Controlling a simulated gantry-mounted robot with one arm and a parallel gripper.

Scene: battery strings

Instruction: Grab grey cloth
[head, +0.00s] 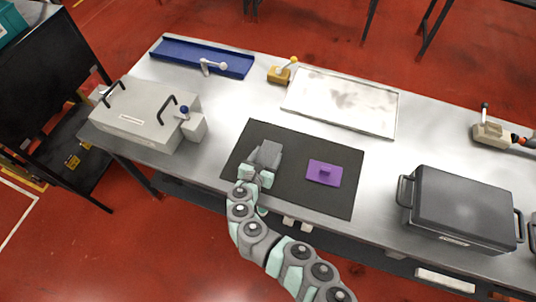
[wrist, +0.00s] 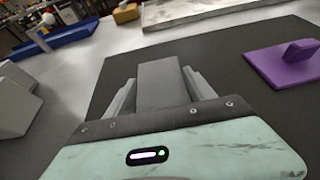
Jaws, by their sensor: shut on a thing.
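The grey cloth (head: 270,147) shows as a grey, block-like piece at the left part of the black mat (head: 335,195). In the wrist view the grey cloth (wrist: 161,82) stands between the two fingers. My gripper (head: 262,160) is shut on it, low over the mat. The fingers of my gripper (wrist: 160,92) lie along both sides of it. Whether its underside touches the mat is hidden.
A purple piece with a raised handle (head: 324,173) lies right on the mat. A grey case (head: 145,115) stands left, a dark lidded box (head: 465,205) right. A blue tray (head: 190,57), a yellow clamp (head: 280,74) and a white-topped tray (head: 340,102) lie behind.

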